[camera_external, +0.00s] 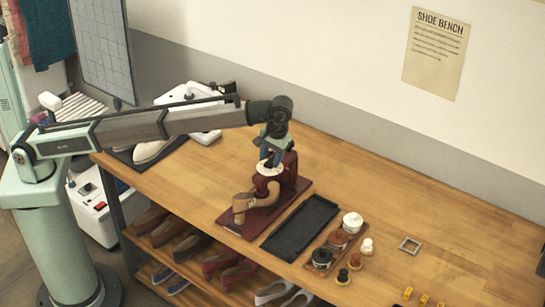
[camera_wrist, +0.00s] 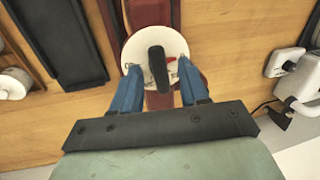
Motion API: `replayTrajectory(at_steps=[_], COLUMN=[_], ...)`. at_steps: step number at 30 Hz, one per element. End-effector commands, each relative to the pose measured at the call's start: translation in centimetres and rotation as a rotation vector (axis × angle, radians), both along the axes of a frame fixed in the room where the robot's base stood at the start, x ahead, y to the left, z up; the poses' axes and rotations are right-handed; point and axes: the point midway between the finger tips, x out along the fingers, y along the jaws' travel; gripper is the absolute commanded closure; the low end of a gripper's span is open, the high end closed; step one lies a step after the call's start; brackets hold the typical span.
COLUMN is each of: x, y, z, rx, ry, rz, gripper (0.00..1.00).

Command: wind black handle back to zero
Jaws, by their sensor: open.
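The black handle (camera_wrist: 157,68) is a short dark bar across a round white dial (camera_wrist: 134,46) in the wrist view. A small red mark shows on the dial just right of the handle. The dial sits on a dark red stand (camera_external: 290,170), which also bears a tan shoe form (camera_external: 241,205). My gripper (camera_wrist: 156,67) points at the dial with its blue fingers open, one on each side of the handle, with gaps between. In the external view my gripper (camera_external: 269,157) is over the white dial (camera_external: 267,169) and hides the handle.
A black tray (camera_external: 300,227) lies right of the stand, with several round tins and small bottles (camera_external: 352,222) beyond it. A white machine (camera_external: 205,137) stands behind my arm. The bench's back right is clear.

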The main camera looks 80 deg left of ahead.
Motion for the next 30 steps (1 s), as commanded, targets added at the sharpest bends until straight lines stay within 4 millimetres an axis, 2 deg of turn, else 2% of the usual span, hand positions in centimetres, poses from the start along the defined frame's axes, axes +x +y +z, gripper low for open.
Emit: replayTrajectory(at_steps=[8, 30], x=[-0.17, -0.56], y=[-0.07, 0.02], z=[0.0, -0.02], rx=[0.001, 0.0], ry=[-0.001, -0.001], rz=[-0.153, -0.802], gripper=[0.56, 0.56])
